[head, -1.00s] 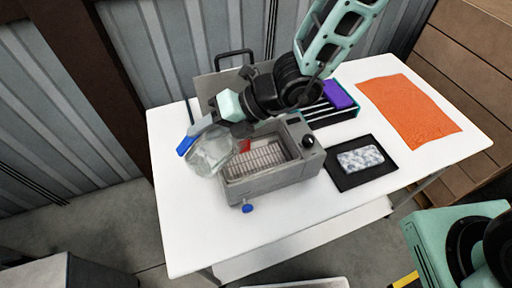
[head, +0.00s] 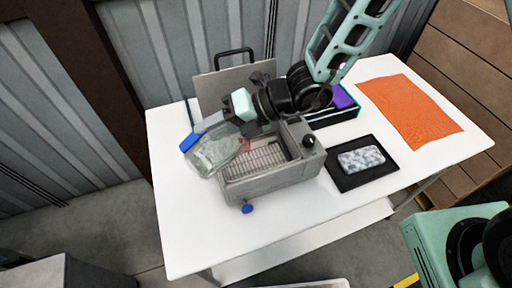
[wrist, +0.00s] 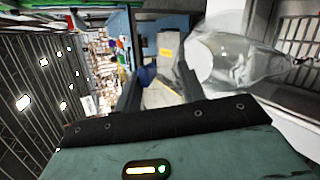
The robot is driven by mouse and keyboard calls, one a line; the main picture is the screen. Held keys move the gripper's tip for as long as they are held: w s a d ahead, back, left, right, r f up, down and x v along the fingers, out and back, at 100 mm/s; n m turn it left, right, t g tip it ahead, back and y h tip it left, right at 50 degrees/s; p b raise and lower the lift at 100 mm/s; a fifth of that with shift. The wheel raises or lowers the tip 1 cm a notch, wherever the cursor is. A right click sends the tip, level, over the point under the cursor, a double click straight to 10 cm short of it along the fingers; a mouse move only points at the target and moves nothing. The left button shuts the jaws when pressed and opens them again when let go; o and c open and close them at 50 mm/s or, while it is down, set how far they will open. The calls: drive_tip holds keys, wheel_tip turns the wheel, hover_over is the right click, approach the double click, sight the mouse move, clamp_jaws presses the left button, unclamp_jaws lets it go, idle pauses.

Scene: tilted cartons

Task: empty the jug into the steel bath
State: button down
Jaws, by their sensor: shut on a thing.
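The clear jug (head: 214,153) is tilted steeply, almost on its side, with its narrower end toward the left part of the steel bath (head: 262,187). It also shows in the wrist view (wrist: 238,50), to the right of the fingers. My gripper (head: 207,124) is above and behind the jug, shut on its grey handle (wrist: 166,62); a blue part (head: 189,141) shows at the handle's left. The bath is an open grey box with a wire rack inside and a dark knob at its right. Whether liquid is in the jug or flowing cannot be told.
A grey lid panel (head: 222,88) stands behind the bath. A blue tap (head: 248,208) is at its front. To the right are a dark mat with a speckled block (head: 361,160), a purple-topped rack (head: 342,98) and an orange cloth (head: 410,110). The white table's (head: 187,235) front left is clear.

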drive_tip(key=shift+w+d+f+g+y+b, duration=0.15)
drive_tip(key=shift+w+d+y+b, duration=0.15)
drive_tip(key=shift+d+y, duration=0.2)
drive_tip(key=shift+w+d+f+g+y+b, duration=0.15)
drive_tip(key=shift+w+d+y+b, duration=0.1)
drive_tip(key=shift+d+y, duration=0.2)
idle(1.3)
drive_tip(key=shift+w+d+f+m+y+b, duration=0.15)
drive_tip(key=shift+w+d+f+m+y, duration=0.2)
drive_tip(key=shift+d, duration=0.3)
drive_tip(key=shift+w+d+f+m+y+b, duration=0.15)
drive_tip(key=shift+w+d+y, duration=0.15)
drive_tip(key=shift+d+y, duration=0.3)
idle(0.7)
